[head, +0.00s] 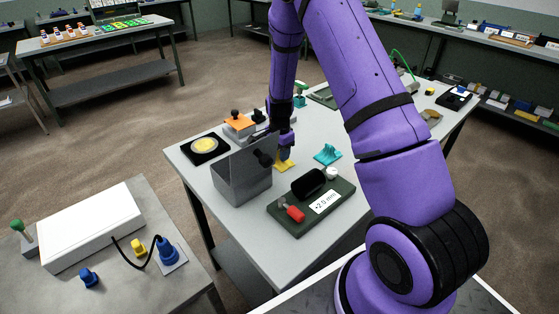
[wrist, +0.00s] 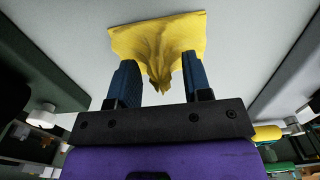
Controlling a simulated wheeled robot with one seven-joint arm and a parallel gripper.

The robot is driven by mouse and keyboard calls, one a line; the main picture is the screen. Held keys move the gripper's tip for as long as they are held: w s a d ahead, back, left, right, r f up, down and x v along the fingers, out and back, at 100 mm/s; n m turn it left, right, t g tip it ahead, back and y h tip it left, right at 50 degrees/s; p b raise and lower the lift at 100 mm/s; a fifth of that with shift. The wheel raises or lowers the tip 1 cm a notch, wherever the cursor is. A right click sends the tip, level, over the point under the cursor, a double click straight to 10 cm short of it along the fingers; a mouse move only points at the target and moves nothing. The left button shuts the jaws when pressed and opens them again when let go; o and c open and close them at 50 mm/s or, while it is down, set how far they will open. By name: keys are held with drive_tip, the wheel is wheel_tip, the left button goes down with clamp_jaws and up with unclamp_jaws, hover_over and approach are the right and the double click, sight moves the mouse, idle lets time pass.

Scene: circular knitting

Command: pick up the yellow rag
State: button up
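The yellow rag (head: 284,163) lies on the light grey table, partly hidden behind the grey metal box and my gripper in the head view. In the wrist view the rag (wrist: 158,45) spreads ahead of my gripper, with a bunched, peaked part reaching down between the fingers. My gripper (wrist: 158,82) has its two blue fingers apart, one on each side of this peak. Gaps show between each finger and the rag. In the head view my gripper (head: 284,152) is over the rag, its fingers too small to make out.
A grey metal box (head: 243,175) stands close left of my gripper. A dark green tray (head: 325,212) with a black item and a red-handled item is in front. A teal rag-like item (head: 327,153) lies to the right. A black square with a yellow disc (head: 205,146) is at left.

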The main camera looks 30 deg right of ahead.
clamp_jaws()
drive_tip(key=shift+r, duration=0.1)
